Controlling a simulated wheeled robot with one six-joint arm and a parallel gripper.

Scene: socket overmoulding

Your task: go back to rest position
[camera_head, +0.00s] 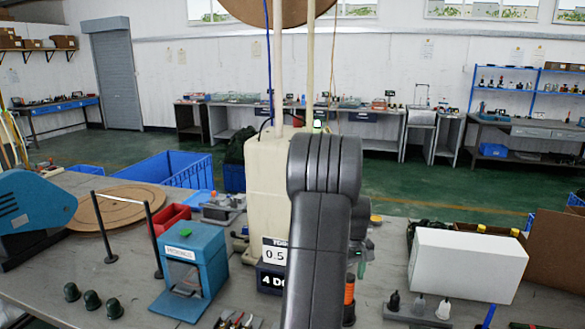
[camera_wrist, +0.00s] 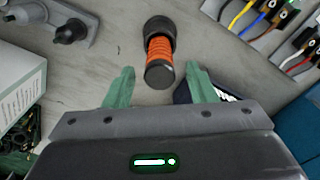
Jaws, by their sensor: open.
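My gripper (camera_wrist: 158,88) shows in the wrist view with its two green fingers spread apart. It is open and nothing is between the fingertips. A black cylinder with an orange coil (camera_wrist: 159,52) stands on the table just beyond the fingertips. In the head view my dark arm (camera_head: 322,220) reaches forward over the table, and its end is mostly hidden behind the arm itself. The orange and black cylinder also shows in the head view (camera_head: 349,294), right beside the arm.
A cream machine column (camera_head: 265,180) stands behind the arm. A white box (camera_head: 467,264) and small bottles (camera_head: 418,305) are right. Coloured cables (camera_wrist: 290,30) lie at the wrist view's upper right.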

